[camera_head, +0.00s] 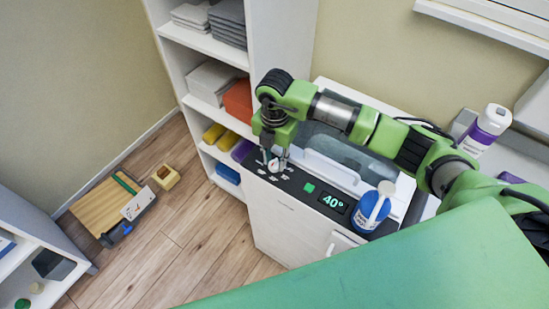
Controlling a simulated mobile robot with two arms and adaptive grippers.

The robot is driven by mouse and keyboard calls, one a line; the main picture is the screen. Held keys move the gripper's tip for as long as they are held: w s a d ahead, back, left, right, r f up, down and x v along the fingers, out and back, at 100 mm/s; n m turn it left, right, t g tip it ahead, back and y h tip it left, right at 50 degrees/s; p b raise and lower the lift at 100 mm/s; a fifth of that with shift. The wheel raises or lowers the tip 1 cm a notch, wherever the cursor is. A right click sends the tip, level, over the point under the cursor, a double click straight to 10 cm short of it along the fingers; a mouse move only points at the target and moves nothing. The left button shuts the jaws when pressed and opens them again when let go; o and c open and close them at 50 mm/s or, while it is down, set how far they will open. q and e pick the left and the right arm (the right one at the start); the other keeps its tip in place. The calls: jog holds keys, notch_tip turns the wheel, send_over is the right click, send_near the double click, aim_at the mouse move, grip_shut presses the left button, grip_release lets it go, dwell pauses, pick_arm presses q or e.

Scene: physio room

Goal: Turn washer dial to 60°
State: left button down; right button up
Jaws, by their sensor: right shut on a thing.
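The white washer (290,222) stands below me against the wall, with a dark control panel on top. My right gripper (273,163) points down at the left end of the panel and is shut on the small pale dial (272,164). The fingers partly hide the dial, so I cannot read its pointer. My left gripper is not in view.
A blue and white bottle (369,212) stands on the washer's right side, near the display. A white bottle with a purple label (486,130) stands farther right. Shelves (225,50) rise behind left. A large green surface (400,262) fills the lower right. Wooden items (105,205) lie on the floor.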

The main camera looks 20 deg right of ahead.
aim_at(275, 161)
jog(key=m, duration=0.5)
jog(key=shift+m, duration=0.4)
jog(key=shift+d, duration=0.1)
dwell(0.3)
jog(key=o, duration=1.1)
notch_tip(275, 161, up, 12)
